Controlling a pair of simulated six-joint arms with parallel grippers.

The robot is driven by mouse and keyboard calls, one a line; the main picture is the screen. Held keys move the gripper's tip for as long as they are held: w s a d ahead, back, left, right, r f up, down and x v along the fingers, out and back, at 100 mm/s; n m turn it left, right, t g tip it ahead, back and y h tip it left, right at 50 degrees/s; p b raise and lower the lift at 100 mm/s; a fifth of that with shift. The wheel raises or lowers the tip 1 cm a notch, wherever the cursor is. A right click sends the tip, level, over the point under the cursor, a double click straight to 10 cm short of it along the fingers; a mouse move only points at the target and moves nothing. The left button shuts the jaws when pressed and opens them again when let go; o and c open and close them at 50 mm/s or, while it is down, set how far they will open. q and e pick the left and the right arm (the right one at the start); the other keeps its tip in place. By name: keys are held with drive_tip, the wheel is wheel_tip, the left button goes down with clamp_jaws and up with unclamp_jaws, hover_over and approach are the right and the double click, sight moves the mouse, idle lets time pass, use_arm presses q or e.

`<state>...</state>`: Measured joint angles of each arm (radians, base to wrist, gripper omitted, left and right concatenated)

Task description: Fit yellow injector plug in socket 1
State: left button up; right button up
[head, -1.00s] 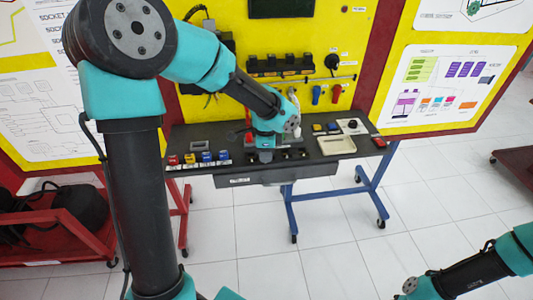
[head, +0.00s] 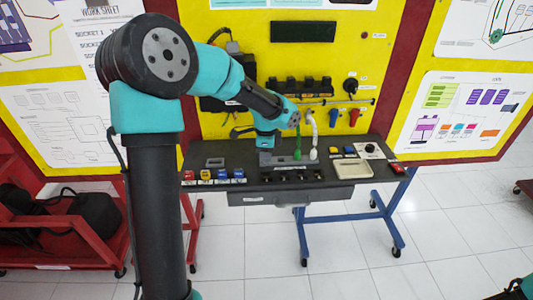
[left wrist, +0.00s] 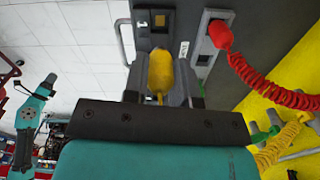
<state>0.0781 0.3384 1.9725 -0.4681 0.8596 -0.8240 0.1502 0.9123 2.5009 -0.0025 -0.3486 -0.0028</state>
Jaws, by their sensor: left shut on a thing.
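My left gripper (left wrist: 163,94) is shut on the yellow injector plug (left wrist: 159,72), which sits between its two grey fingers in the left wrist view. In the head view the left gripper (head: 266,152) is low over the rear of the dark bench top (head: 240,187), and the plug is hidden there. The number of the socket cannot be read. My right gripper is not seen.
A red plug (left wrist: 221,35) with a coiled red cable (left wrist: 270,92) sits beside the gripper. A yellow coiled cable (left wrist: 281,147) and a green connector (left wrist: 264,135) are at lower right. Small coloured blocks (head: 205,176) line the bench's left; a cream tray (head: 353,169) lies right.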

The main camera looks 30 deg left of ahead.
use_arm(q)
drive_tip(key=shift+f, duration=2.6)
drive_tip(key=shift+f, duration=0.9)
drive_tip(key=o, duration=0.7)
drive_tip(key=shift+c, duration=0.2)
drive_tip(key=shift+r, duration=2.8)
drive_tip(key=shift+r, duration=1)
